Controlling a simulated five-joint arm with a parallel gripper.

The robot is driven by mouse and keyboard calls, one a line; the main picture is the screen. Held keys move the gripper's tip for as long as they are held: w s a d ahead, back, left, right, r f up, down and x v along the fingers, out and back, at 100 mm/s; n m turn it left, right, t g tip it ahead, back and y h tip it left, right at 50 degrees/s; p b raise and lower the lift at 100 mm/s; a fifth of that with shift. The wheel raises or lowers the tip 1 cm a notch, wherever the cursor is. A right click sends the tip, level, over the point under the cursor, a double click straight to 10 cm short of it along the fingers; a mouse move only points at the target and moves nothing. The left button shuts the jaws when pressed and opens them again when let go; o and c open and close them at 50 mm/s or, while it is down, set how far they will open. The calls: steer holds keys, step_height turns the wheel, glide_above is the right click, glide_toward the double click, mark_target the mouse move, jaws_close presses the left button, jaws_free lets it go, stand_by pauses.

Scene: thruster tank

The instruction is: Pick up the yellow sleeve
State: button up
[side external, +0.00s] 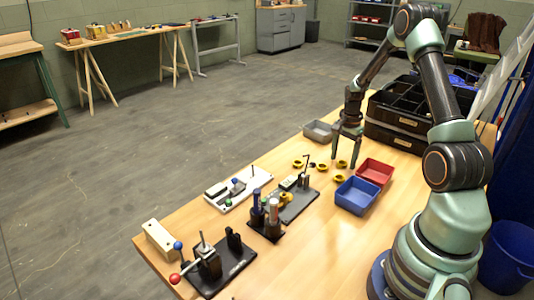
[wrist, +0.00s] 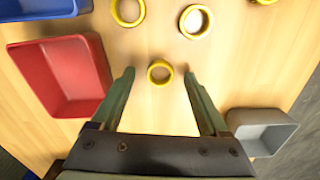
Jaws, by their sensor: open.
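Several yellow sleeves, short ring shapes, lie on the wooden table. One yellow sleeve (wrist: 160,82) shows between my fingers in the wrist view, nearer the middle than the others. Another sleeve (wrist: 128,22) and a sleeve with a pale inside (wrist: 196,35) lie farther up that view, and one is cut by the top edge. In the side view a sleeve (side external: 341,164) shows by my fingertips. My gripper (wrist: 159,76) is open and empty, pointing down over the table; it also shows in the side view (side external: 345,162). I cannot tell its exact height above the sleeve.
A red bin (side external: 375,172) and a blue bin (side external: 356,196) stand to the right of the sleeves. A grey bin (side external: 318,132) stands behind. A black organizer (side external: 395,136) is at the back right. Fixtures with posts, including a black plate (side external: 222,270), fill the front left.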

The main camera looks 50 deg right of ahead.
steer(key=shift+f, duration=0.3)
jaws_close()
steer(key=shift+r, duration=0.1)
step_height(320, 180, up, 20)
stand_by(0.5)
